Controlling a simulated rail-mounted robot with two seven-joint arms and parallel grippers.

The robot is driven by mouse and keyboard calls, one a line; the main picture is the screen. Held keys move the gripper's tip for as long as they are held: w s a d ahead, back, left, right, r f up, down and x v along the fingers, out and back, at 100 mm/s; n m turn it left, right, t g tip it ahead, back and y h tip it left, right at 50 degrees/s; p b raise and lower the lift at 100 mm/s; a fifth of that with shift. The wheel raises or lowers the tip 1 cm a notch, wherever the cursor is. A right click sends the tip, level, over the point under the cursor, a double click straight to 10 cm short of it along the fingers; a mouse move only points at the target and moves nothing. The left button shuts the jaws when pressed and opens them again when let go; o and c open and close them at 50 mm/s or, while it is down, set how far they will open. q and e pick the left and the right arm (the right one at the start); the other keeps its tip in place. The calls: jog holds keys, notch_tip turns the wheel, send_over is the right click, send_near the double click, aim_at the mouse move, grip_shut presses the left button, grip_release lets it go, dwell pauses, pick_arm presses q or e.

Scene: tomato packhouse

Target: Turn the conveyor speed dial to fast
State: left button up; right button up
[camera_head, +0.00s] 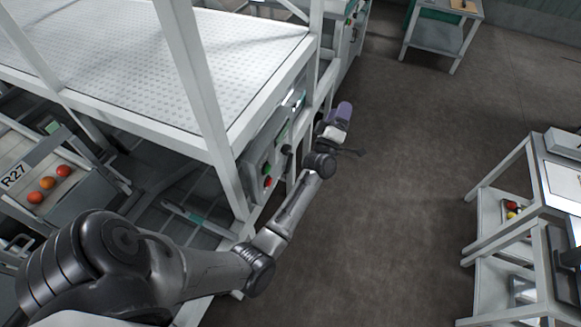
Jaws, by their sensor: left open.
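A grey control panel (262,160) is fixed to the side of the white conveyor frame near the middle of the view. It carries a green button, a red button (267,181) and a dark knob (287,150) that looks like the speed dial. The dial's pointer and markings are too small to read. My left arm reaches in from the lower left, passing in front of the panel's lower right. My left gripper (338,120), with a pale body and purple part, is open just right of the panel, apart from the knob. My right gripper is out of view.
The conveyor (225,65) with its white perforated top fills the upper left. A tray marked R27 with several tomatoes (48,183) is at left. A white shelf cart (535,190) stands at right, and a small table (437,38) at the back. The floor (400,180) between is clear.

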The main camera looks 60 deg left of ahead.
pick_arm(q)
jog(key=a+f+n+g+y+b, duration=0.55)
jog(key=n+y, duration=0.25)
jog(key=n, duration=0.2)
jog(key=n+g+h+b, duration=0.7)
jog(key=n+g+b, duration=1.3)
jog(key=n+g, duration=0.35)
send_near(290, 150)
jog(key=b+x, duration=0.2)
jog(key=x, duration=0.8)
jog(key=shift+s+d+f, duration=0.1)
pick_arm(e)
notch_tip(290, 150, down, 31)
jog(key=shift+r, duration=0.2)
pick_arm(q)
jog(key=shift+c, duration=0.5)
